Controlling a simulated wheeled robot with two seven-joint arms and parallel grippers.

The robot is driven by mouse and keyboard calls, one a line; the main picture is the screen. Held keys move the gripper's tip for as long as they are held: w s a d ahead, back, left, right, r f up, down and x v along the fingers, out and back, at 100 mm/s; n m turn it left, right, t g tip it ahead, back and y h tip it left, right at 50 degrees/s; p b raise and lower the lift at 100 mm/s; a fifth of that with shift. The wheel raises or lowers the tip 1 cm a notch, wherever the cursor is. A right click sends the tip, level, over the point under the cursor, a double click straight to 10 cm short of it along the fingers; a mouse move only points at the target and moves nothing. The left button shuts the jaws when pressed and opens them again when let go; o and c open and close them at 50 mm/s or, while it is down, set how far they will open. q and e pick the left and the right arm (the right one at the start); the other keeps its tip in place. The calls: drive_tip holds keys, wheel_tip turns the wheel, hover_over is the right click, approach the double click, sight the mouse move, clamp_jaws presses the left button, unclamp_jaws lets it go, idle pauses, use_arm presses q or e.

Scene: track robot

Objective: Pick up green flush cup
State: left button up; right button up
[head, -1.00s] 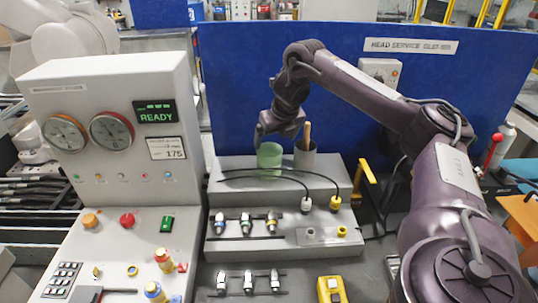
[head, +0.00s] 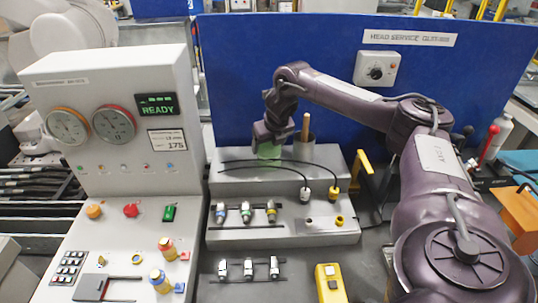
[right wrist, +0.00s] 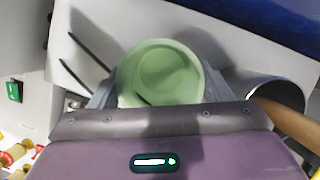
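The green cup (head: 269,151) stands on the upper grey step of the bench, in front of the blue panel. My right gripper (head: 270,141) is directly above it, pointing down, and hides its top in the head view. In the right wrist view the cup (right wrist: 160,75) shows from above as a round pale green shape with an empty inside. The pale fingers of my right gripper (right wrist: 161,92) stand on either side of the cup, spread about as wide as it. I see no clear grip on it. My left gripper is not in view.
A grey cup (head: 304,147) with a wooden handle stands close to the right of the green cup. Two black cables (head: 270,167) run along the step in front. A white gauge console (head: 115,130) stands left. The blue panel (head: 240,80) rises behind.

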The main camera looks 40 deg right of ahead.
drive_tip(key=c, duration=0.6)
drive_tip(key=shift+o, duration=0.2)
drive_tip(key=shift+r, duration=0.1)
